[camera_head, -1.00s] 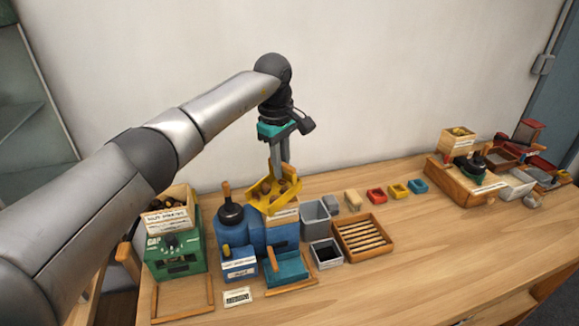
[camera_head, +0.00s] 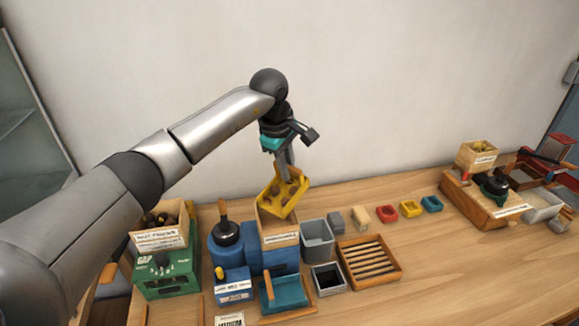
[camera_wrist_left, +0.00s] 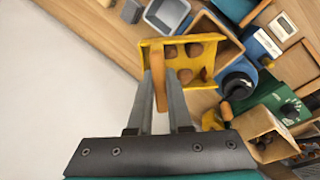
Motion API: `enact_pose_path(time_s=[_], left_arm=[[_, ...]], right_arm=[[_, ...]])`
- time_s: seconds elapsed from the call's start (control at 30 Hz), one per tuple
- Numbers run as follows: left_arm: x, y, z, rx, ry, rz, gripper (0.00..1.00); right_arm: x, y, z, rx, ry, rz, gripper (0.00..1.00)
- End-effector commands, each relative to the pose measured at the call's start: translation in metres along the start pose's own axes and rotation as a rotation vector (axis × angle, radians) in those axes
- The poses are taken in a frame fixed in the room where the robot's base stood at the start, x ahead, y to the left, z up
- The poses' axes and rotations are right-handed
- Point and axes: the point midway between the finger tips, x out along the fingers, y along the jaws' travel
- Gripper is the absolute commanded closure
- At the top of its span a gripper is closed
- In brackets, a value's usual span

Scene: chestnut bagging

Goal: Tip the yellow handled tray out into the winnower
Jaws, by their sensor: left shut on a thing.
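My left gripper (camera_head: 285,168) is shut on the handle of the yellow handled tray (camera_head: 296,200). The tray is tilted and still holds several brown chestnuts. It is above and partly in front of the wooden hopper (camera_head: 279,238) on the blue winnower (camera_head: 279,261), hiding part of the hopper's opening. In the left wrist view, the fingers (camera_wrist_left: 160,78) grip the orange-brown handle, and chestnuts lie in the tray (camera_wrist_left: 202,79). The hopper (camera_wrist_left: 222,28) shows just beyond the tray's edge there. I cannot tell whether tray and hopper touch. My right gripper is not in view.
A green machine (camera_head: 167,273) with a chestnut-filled wooden box stands left. A grey bin (camera_head: 318,240), a black-lined bin (camera_head: 327,279) and a slatted wooden tray (camera_head: 370,262) stand right of the winnower. Small coloured trays lie behind; open tabletop (camera_head: 460,265) is at right.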

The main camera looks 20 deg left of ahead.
Motion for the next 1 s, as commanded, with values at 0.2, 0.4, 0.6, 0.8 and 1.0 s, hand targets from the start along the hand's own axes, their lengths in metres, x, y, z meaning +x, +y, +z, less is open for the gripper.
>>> enact_pose_path(time_s=[0.2, 0.4, 0.6, 0.8, 1.0], left_arm=[[-0.003, -0.009, -0.001, 0.001, 0.002, 0.094, 1.0], [-0.009, -0.017, -0.001, 0.0, 0.002, 0.189, 1.0], [-0.015, -0.024, -0.002, 0.0, 0.005, 0.276, 1.0], [-0.02, -0.03, -0.001, 0.0, 0.003, 0.349, 1.0], [-0.024, -0.037, -0.001, 0.002, 0.003, 0.415, 1.0]], right_arm=[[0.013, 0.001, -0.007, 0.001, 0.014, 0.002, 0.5], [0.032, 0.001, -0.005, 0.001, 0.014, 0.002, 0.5], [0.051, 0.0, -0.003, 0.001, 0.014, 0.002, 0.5], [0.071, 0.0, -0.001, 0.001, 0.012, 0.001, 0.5], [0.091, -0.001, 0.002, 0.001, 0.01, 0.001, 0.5]])
